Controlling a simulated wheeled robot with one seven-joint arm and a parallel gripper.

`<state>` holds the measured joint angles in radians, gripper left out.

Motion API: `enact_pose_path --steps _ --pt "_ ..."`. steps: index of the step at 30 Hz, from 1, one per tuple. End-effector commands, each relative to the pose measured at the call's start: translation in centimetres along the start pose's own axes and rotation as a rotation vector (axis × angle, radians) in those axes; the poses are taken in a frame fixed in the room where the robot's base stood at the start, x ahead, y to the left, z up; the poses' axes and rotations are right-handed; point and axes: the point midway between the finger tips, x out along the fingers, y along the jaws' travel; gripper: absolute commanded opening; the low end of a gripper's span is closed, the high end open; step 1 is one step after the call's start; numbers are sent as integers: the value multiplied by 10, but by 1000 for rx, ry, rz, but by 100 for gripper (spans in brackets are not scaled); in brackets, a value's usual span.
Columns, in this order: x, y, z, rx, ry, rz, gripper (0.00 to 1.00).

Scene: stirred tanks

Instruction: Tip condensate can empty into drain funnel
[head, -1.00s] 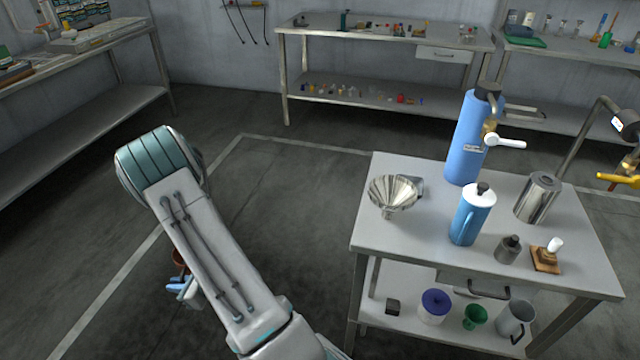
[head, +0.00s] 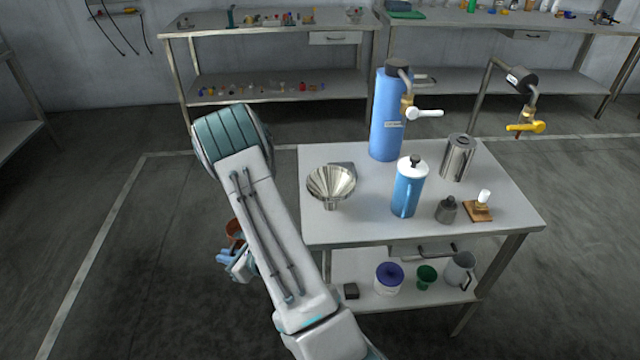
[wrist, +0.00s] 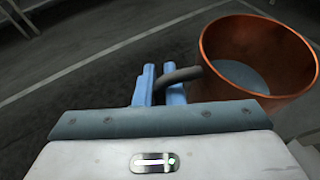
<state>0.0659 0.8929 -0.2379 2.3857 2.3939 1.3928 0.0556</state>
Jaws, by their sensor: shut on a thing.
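The copper condensate can (wrist: 222,70) fills the right of the wrist view, its open mouth facing the camera. A grey-blue surface shows inside; I cannot tell whether it is liquid or the bottom. My gripper (wrist: 160,88) is shut on the can's dark curved handle with its blue fingers. In the head view the can (head: 236,231) and my gripper (head: 226,259) show low beside my arm, left of the table and partly hidden by the arm. The drain funnel (head: 331,184), ribbed shiny metal, stands at the table's left end, well apart from the can.
The table (head: 345,232) also holds a blue cylinder (head: 386,125), a blue jug (head: 407,190), a steel canister (head: 458,158) and a small grey pot (head: 446,210). Its lower shelf holds several containers. Open floor (head: 120,270) lies left of the table.

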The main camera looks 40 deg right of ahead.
Motion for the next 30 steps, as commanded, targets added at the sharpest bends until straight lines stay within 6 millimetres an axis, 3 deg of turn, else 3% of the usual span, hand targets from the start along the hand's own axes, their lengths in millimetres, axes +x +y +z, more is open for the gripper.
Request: enact_pose_path --steps 8,14,21,30 --pt "-31 -32 64 4 -11 -36 0" --pt "-78 -67 124 18 -9 -80 0" --pt "-150 -103 190 44 -7 -150 0" --pt "-220 -125 237 81 -2 -234 0"
